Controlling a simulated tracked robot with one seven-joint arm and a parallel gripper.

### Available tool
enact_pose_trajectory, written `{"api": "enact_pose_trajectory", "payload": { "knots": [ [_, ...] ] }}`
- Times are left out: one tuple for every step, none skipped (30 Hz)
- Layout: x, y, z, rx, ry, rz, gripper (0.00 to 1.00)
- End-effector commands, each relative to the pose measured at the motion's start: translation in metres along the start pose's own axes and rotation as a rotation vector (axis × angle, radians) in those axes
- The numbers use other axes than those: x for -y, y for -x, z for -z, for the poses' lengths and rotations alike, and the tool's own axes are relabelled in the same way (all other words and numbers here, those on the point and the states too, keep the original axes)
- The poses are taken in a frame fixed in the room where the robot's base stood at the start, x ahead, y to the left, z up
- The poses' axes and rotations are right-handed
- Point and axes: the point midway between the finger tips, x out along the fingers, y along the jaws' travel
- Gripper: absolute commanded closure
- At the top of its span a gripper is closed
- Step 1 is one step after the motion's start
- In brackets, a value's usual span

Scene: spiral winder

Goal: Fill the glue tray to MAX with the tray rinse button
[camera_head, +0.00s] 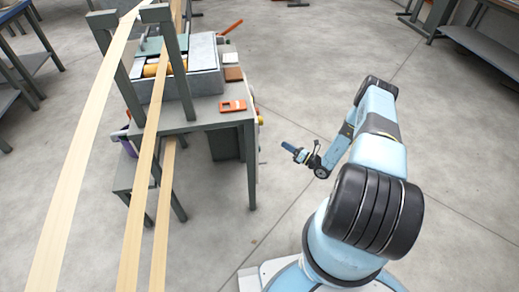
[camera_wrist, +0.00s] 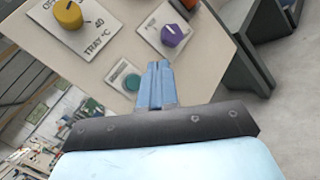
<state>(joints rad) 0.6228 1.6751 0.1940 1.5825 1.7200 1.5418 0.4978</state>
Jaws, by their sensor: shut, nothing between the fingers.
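My gripper (camera_head: 287,146) is shut and empty, held out in front of the right side of the grey machine table. In the wrist view its blue fingers (camera_wrist: 158,68) point at a beige control panel (camera_wrist: 205,60). A round teal button (camera_wrist: 131,82) sits on a small plate just left of the fingers; the fingers partly cover that plate, and no label can be read. I cannot tell whether the fingertips touch the panel. A grey trough-like box (camera_head: 205,86), perhaps the glue tray, stands on the table by a yellow roller. Its fill level and MAX mark cannot be made out.
A yellow knob (camera_wrist: 68,14) marked TRAY °C and a purple knob (camera_wrist: 172,35) are on the same panel. An orange device (camera_head: 233,105) lies near the table's corner. Long pale strips (camera_head: 148,150) run past on the left. Open floor lies between table and arm.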

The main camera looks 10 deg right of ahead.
Motion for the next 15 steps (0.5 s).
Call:
{"api": "enact_pose_trajectory", "payload": {
  "knots": [
    [0.0,0.0001,-0.0002,0.001,0.002,-0.001,1.0],
    [0.0,0.0002,-0.0003,0.002,0.002,-0.001,1.0],
    [0.0001,0.0002,-0.0003,0.001,0.001,-0.001,1.0],
    [0.0,0.0002,-0.0002,0.001,0.001,-0.001,1.0],
    [0.0001,0.0002,-0.0003,0.001,0.001,-0.001,1.0],
    [0.0001,0.0002,-0.0002,0.001,0.001,-0.001,1.0],
    [0.0001,0.0002,-0.0002,0.001,0.0,-0.001,1.0],
    [0.0,0.0002,-0.0001,0.001,0.0,-0.001,1.0],
    [-0.0002,-0.0001,0.0001,0.001,0.0,-0.001,1.0],
    [-0.0005,-0.0006,0.0004,0.0,0.0,-0.001,1.0],
    [-0.001,-0.0013,0.0009,0.0,0.0,-0.001,1.0],
    [-0.002,-0.0025,0.0019,0.0,-0.001,-0.001,1.0],
    [-0.0029,-0.0038,0.0028,0.0,-0.001,-0.002,1.0],
    [-0.004,-0.0053,0.0039,0.0,-0.001,-0.002,1.0],
    [-0.0057,-0.0075,0.0056,0.0,-0.002,-0.002,1.0]
  ]
}}
